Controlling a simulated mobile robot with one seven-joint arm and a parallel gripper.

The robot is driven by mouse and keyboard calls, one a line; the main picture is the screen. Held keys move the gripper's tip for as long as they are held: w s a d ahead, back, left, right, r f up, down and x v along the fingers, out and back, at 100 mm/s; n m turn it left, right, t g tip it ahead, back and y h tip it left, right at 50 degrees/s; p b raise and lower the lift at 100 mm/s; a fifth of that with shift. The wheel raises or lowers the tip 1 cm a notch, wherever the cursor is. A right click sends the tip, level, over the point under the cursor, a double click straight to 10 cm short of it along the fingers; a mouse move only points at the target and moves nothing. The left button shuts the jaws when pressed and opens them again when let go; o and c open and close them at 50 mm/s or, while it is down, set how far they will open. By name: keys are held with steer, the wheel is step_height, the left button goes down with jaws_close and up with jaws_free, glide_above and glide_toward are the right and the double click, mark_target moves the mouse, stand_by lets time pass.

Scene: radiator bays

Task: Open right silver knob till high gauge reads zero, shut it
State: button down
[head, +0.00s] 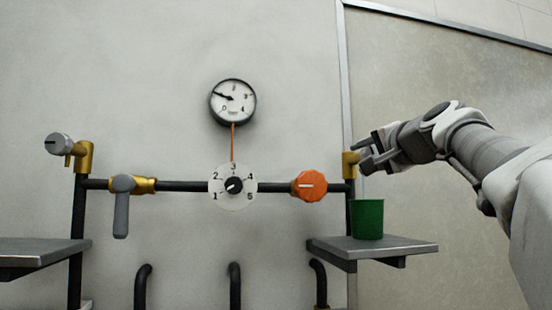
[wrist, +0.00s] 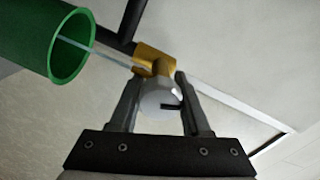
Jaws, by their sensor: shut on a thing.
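The right silver knob (wrist: 158,98) sits on a brass valve (wrist: 156,58) at the right end of the pipe. My gripper (wrist: 157,92) is shut on this knob, one finger on each side; a dark mark shows on its face. In the head view my gripper (head: 368,160) is at the brass valve (head: 349,164) and hides the knob. The high gauge (head: 232,101) is a round white dial; its needle points up-left, at about 1. A thin pale streak, seemingly water, runs from the valve into the green cup (wrist: 82,60) in the wrist view.
The green cup (head: 367,218) stands on the right shelf (head: 400,246), below the valve. Along the pipe are an orange knob (head: 309,186), a numbered dial (head: 233,187), a grey lever (head: 122,207) and a left silver knob (head: 59,144). The left shelf (head: 40,248) is bare.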

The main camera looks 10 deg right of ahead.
stand_by(0.3)
steer(key=shift+c, duration=2.2)
jaws_free()
steer(key=s+b, duration=0.4)
steer(key=s, duration=1.3)
steer(key=shift+s+d, duration=0.25)
steer(key=shift+d, duration=0.05)
